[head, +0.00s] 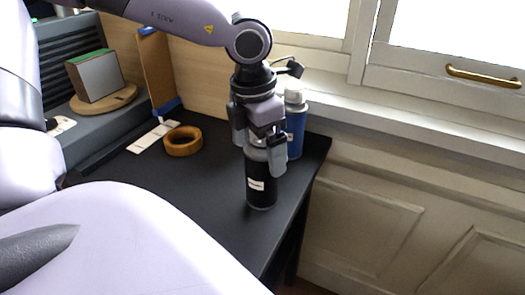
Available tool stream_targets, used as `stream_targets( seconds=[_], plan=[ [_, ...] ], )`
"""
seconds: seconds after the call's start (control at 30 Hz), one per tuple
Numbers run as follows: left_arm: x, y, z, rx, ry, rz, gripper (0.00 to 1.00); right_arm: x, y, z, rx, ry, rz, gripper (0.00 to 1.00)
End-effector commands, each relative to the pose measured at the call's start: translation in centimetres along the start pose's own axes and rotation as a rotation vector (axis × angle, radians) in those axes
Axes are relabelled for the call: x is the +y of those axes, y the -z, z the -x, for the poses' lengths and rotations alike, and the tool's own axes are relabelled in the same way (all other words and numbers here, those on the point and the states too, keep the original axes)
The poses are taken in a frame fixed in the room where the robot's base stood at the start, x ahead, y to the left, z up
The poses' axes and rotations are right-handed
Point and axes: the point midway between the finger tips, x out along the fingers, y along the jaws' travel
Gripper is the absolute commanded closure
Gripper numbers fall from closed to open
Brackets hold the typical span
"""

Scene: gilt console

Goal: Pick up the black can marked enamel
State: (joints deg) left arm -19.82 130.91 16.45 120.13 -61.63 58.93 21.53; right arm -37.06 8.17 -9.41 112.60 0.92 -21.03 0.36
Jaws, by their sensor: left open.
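A black can (261,186) with a small white label stands upright on the black tabletop, near its right edge. The label is too small to read here. My left gripper (264,158) comes down from above, with its fingers around the top of the can. The gripper is open, and the fingers hide part of the can's upper end. Whether the fingers touch the can, I cannot tell. My right gripper is not in view.
A blue spray can (295,125) with a pale cap stands close behind the gripper. A brown ring (182,141) lies to the left on the black table (205,185). A grey block (95,77) stands on a round wooden board. A window ledge runs behind.

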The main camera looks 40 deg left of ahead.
Motion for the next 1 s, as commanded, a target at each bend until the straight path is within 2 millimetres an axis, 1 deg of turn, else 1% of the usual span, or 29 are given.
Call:
stream_targets(
  seconds=[0.07, 0.27, 0.37, 0.4, 0.47, 0.5, 0.57, 0.6, 0.87, 1.0],
  plan=[
    [0.0, 0.1, -0.4, 0.002, 0.000, 0.000, 0.02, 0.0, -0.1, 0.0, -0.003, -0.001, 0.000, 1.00],
    [0.0, 0.0, -0.4, 0.000, 0.000, 0.001, 0.02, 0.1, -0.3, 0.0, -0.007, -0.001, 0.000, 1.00],
    [0.0, 0.0, -0.4, 0.000, 0.000, 0.001, 0.31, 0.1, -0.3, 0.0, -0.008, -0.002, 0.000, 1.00],
    [0.0, 0.0, -0.4, 0.000, 0.000, 0.001, 0.44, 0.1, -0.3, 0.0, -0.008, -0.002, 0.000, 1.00],
    [0.0, 0.0, -0.4, 0.000, 0.000, 0.001, 0.64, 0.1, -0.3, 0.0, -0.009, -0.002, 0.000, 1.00],
    [0.0, 0.0, -0.4, 0.000, 0.000, 0.001, 0.77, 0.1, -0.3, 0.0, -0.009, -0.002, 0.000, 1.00],
    [0.0, 0.0, -0.4, 0.000, 0.000, 0.001, 0.96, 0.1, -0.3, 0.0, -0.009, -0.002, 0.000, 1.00],
    [0.0, -0.1, -0.3, -0.003, 0.000, 0.000, 1.00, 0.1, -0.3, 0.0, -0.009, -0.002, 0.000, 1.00],
    [0.0, -0.1, -0.2, -0.003, -0.001, 0.000, 1.00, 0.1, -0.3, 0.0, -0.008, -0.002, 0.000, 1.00],
    [0.1, -0.3, 0.6, -0.006, -0.002, 0.000, 1.00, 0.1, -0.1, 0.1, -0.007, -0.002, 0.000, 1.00]
  ],
)
